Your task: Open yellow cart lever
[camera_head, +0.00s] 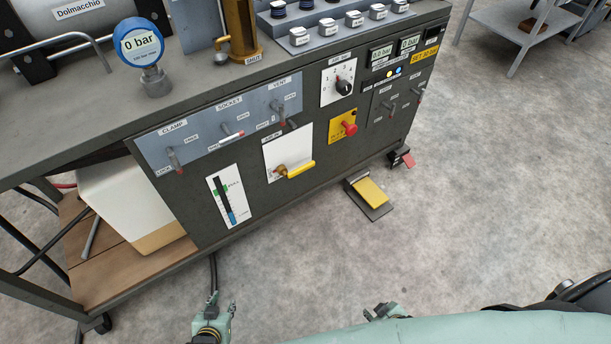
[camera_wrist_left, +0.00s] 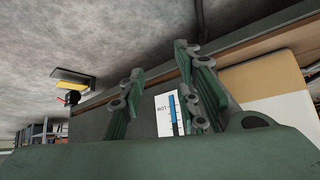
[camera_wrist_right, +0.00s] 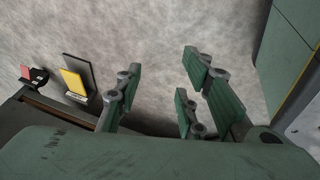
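The yellow lever (camera_head: 300,169) sits on a brass valve over a white plate on the cart's dark front panel (camera_head: 240,168). Its handle points right, tilted slightly up in the picture. My left gripper (camera_head: 222,302) is low in front of the cart, left of the lever and well apart from it. In the left wrist view its fingers (camera_wrist_left: 158,68) are spread with nothing between them. My right gripper (camera_head: 382,310) is at the bottom of the head view, partly hidden by my own body. In the right wrist view its fingers (camera_wrist_right: 160,72) are spread and empty.
A yellow foot pedal (camera_head: 370,194) and a red one (camera_head: 406,160) are on the floor by the cart. A red knob (camera_head: 349,128) and small switches are above the lever. A white gauge plate (camera_head: 228,200) is left of it. The floor in front is clear.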

